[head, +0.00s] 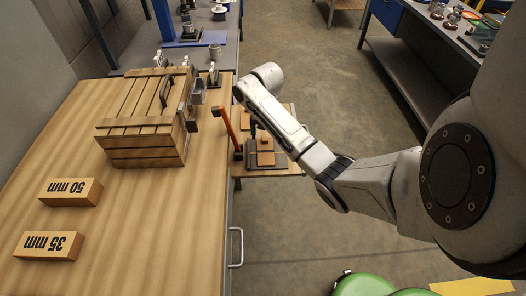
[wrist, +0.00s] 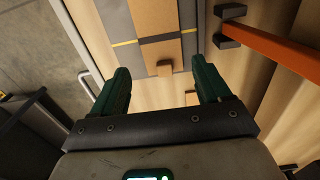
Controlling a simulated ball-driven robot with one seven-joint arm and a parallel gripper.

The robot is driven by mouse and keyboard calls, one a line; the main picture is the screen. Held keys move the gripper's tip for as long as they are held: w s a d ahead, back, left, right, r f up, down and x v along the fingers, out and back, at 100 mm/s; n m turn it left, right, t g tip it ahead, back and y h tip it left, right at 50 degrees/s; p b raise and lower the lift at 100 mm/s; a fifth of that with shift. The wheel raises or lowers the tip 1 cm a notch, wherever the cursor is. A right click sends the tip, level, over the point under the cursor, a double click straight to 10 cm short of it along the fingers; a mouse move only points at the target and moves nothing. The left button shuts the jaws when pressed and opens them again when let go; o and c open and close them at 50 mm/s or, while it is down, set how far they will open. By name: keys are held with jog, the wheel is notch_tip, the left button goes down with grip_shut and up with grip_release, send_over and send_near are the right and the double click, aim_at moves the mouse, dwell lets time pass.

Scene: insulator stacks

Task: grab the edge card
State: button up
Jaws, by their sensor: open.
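My gripper (wrist: 163,78) is open in the wrist view, with its two green fingers apart and nothing held between them. Beyond the fingertips is a small brown block (wrist: 165,68), just left of the middle of the gap. It sits at the edge of a flat brown piece (wrist: 160,20) on a dark grey plate with yellow lines. I cannot tell which of these, if any, is the edge card. In the head view, brown pieces (head: 265,145) lie on a small low stand beside the bench, below my forearm. My gripper's fingers are not clear there.
An orange bar with dark ends (head: 228,130) leans by the stand; it also shows right of the fingers in the wrist view (wrist: 270,45). A wooden crate (head: 145,125) and blocks marked 50 mm (head: 70,191) and 35 mm (head: 48,245) stand on the bench.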

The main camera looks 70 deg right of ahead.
aim_at(265, 146)
jog(key=shift+w+d+f, duration=0.1)
jog(key=shift+f, duration=1.4)
jog(key=shift+w+d+f, duration=0.1)
jog(key=shift+f, duration=1.4)
jog(key=shift+c, duration=0.2)
jog(key=c, duration=0.9)
jog(key=shift+o, duration=0.2)
jog(key=shift+r, duration=0.2)
